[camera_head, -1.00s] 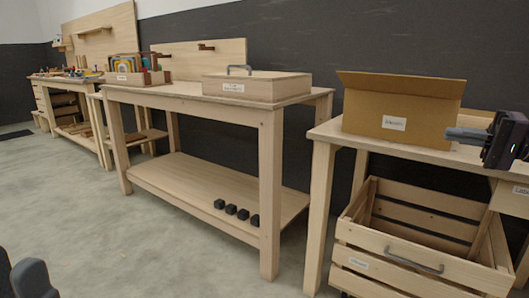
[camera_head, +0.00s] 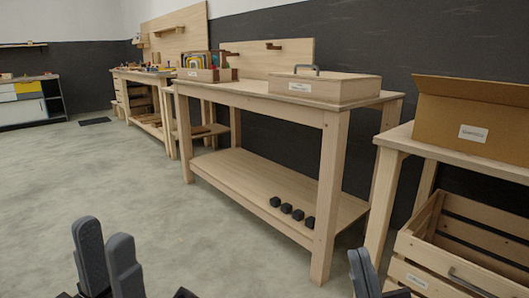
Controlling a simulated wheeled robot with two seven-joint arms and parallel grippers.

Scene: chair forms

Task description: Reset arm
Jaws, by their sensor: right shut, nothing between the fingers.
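My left gripper (camera_head: 105,250) is at the lower left of the head view, with two dark grey fingers pointing up, close side by side. My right gripper (camera_head: 362,262) is at the bottom edge, right of the middle. It is shut and empty, with its finger upright and most of its body cut off by the frame. Both grippers are low in front of me, apart from each other, and the floor shows between them.
A wooden workbench (camera_head: 335,135) stands ahead, with a lidded wooden box (camera_head: 330,92) on top and several black blocks (camera_head: 286,208) on its lower shelf. At right, a cardboard box (camera_head: 480,110) sits on another table above a slatted crate (camera_head: 440,262). The floor (camera_head: 110,170) at left is clear.

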